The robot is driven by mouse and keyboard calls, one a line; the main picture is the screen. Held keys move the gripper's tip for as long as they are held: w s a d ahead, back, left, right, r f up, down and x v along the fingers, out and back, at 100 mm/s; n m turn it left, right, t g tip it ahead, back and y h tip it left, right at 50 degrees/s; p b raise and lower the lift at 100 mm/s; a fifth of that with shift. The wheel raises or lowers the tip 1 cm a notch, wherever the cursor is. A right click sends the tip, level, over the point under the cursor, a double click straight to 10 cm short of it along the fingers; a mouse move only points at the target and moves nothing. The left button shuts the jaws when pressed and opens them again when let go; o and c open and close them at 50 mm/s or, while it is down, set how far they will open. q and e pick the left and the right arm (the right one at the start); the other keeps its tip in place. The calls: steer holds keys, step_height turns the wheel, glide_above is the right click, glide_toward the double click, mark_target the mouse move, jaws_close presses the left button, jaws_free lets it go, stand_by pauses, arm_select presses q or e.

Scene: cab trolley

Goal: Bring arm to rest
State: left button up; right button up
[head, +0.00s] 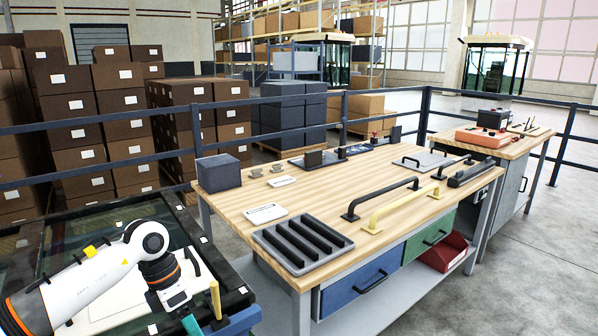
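My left arm (85,285), white with black and orange joints, comes in from the lower left. It reaches over a dark-framed panel on a trolley (235,298). My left gripper (190,318) is at the bottom edge of the head view, low by the trolley's near right corner. A teal piece shows at its lower end, cut off by the picture edge. Whether its fingers are open or shut cannot be seen. A small upright yellow piece (215,300) stands just right of the gripper; I cannot tell whether they touch. My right arm and gripper are not in view.
A wooden workbench (330,205) right of the trolley holds black handles (382,196), a yellow handle (402,207), a slotted grey tray (302,243) and a dark box (218,172). A second bench (500,147) stands beyond. Railings and stacked boxes are behind. Floor at right is clear.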

arm_select(q)
steer(key=w+d+f+n+t+h+p, duration=0.2)
steer(key=w+d+f+n+t+h, duration=0.1)
steer(key=d+f+n+h, duration=0.8)
steer(key=s+a+f+n+t+y, duration=0.1)
steer(key=a+f+n+t+y, duration=0.15)
steer(key=f+n, duration=0.35)
steer(key=s+a+f+n+t+y+p, duration=0.1)
steer(key=s+a+f+n+t+y, duration=0.1)
steer(key=f+n+t, duration=0.35)
steer(key=s+a+f+n+t+y, duration=0.1)
steer(key=a+f+n+t+y, duration=0.1)
steer(key=f+n, duration=0.55)
steer(key=s+a+f+n+g+y, duration=0.2)
steer(key=s+a+f+n+y, duration=0.15)
steer(key=s+f, duration=0.5)
steer(key=s+a+f+n+g+y, duration=0.2)
steer(key=s+f+n, duration=0.2)
steer(key=s+f, duration=0.5)
steer(key=s+f+n+g+y, duration=0.1)
steer(key=s+f+n+g, duration=0.2)
steer(key=s, duration=1.1)
steer(key=s+f+n+g+y+p, duration=0.1)
steer(key=s+f+n+g, duration=0.2)
steer(key=s, duration=1.1)
steer(key=shift+s+a+f+g, duration=0.4)
steer(key=shift+f+g, duration=0.2)
steer(key=shift+g, duration=0.1)
